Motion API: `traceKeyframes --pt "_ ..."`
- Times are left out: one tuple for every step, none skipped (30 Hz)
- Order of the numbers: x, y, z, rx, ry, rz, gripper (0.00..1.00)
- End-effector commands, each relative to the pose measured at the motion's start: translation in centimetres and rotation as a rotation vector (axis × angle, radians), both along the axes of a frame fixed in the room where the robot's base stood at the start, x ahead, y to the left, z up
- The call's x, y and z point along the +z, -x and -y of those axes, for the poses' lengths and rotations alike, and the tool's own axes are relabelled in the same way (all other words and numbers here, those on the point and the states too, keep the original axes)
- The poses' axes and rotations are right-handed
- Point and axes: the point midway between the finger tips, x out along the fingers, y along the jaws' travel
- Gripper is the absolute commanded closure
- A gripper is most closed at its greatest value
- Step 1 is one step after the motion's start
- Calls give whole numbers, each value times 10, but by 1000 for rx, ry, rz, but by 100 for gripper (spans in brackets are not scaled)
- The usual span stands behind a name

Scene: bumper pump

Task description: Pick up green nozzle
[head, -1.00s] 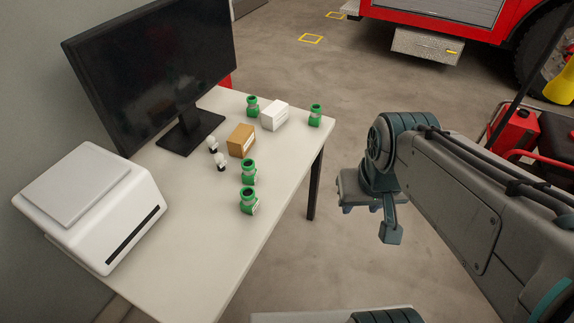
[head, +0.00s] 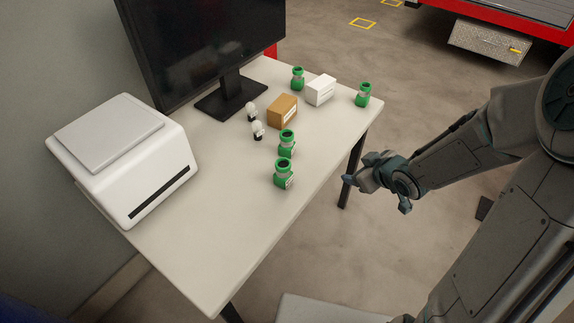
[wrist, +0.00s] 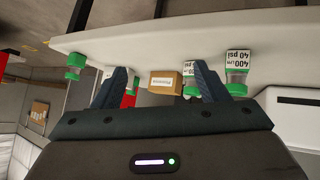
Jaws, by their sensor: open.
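Several green nozzles with pale bands stand upright on the white table (head: 225,245). One nozzle (head: 283,174) is nearest, another (head: 287,143) is just behind it, a third (head: 363,95) is by the far right corner, and one more (head: 297,78) is at the back. My gripper (head: 377,193) is open and empty, off the table's right edge and apart from every nozzle. The wrist view appears upside down. There the open fingers (wrist: 160,75) point toward the table, with a labelled nozzle (wrist: 237,70) beside the right finger and another (wrist: 190,80) partly hidden behind it.
A brown box (head: 282,112) and a white box (head: 320,90) stand among the nozzles. Two small white bulb-like items (head: 258,130) are left of the brown box. A monitor (head: 195,50) and a white printer-like machine (head: 125,155) fill the left side. The table's front is clear.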

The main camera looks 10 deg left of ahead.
Motion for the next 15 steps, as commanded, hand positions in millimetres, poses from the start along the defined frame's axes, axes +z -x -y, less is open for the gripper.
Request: traceKeyframes --pt "-22 5 -20 79 -68 -2 33" --pt "-28 7 -31 120 -107 1 33" --pt "-34 12 -44 172 -161 5 33" --pt "-38 16 -52 208 -201 9 33" --pt "-41 20 -60 239 -240 11 33" --pt "-43 25 -70 278 -288 13 33" --pt "-44 28 -76 303 -321 15 33" --pt "-45 32 -81 325 -350 17 33" --pt "-45 36 -87 349 -384 19 33" --pt "-45 38 -90 363 -407 20 33" --pt "-45 41 -93 376 -425 21 33" --pt "-45 43 -96 388 -444 22 33" --pt "-45 43 -99 396 -455 23 33" --pt "-45 44 -101 401 -462 23 33" --pt "-47 43 -105 406 -468 24 33"
